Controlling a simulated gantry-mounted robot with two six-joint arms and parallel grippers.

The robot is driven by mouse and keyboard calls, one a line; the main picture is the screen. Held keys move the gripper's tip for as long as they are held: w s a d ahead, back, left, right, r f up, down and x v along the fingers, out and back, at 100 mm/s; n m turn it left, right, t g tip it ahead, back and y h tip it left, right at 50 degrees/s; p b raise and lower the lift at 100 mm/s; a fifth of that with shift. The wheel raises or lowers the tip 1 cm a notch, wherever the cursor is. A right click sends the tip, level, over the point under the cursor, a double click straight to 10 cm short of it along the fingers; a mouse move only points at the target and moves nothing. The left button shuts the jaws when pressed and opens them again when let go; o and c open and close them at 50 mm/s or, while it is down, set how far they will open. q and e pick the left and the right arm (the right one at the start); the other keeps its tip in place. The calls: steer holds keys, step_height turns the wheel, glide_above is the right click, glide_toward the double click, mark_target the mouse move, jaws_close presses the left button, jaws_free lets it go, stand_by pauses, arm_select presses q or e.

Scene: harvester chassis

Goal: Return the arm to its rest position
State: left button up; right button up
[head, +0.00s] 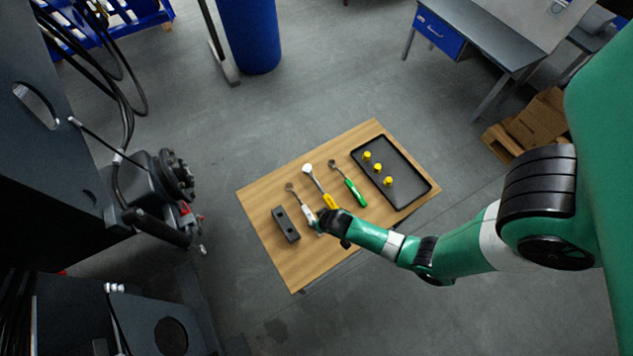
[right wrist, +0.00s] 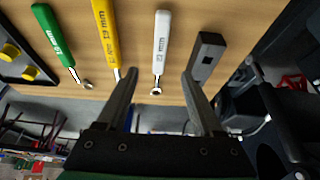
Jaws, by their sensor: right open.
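My right arm comes in from the right in the head view. Its black gripper (head: 320,222) is above the wooden table, by the handle ends of the wrenches. In the right wrist view the gripper (right wrist: 157,80) is open, with nothing between its fingers. Beyond the fingertips lie a white-handled wrench (right wrist: 161,45), a yellow-handled wrench (right wrist: 104,30) and a green-handled wrench (right wrist: 50,35). In the head view the gripper partly hides the white (head: 306,209) and yellow (head: 328,199) handles. The green one (head: 355,192) lies clear. My left gripper is out of view.
A dark block with holes (head: 285,224) lies left of the wrenches on the wooden table (head: 262,190). A black tray (head: 405,188) with several yellow pieces is at the right. Dark machinery (head: 165,180) stands left of the table, across open floor.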

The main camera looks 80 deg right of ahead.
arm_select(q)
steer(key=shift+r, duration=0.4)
arm_select(e)
steer(key=shift+s+a+r, duration=0.1)
steer(key=shift+s+r, duration=0.05)
steer(key=shift+r, duration=0.25)
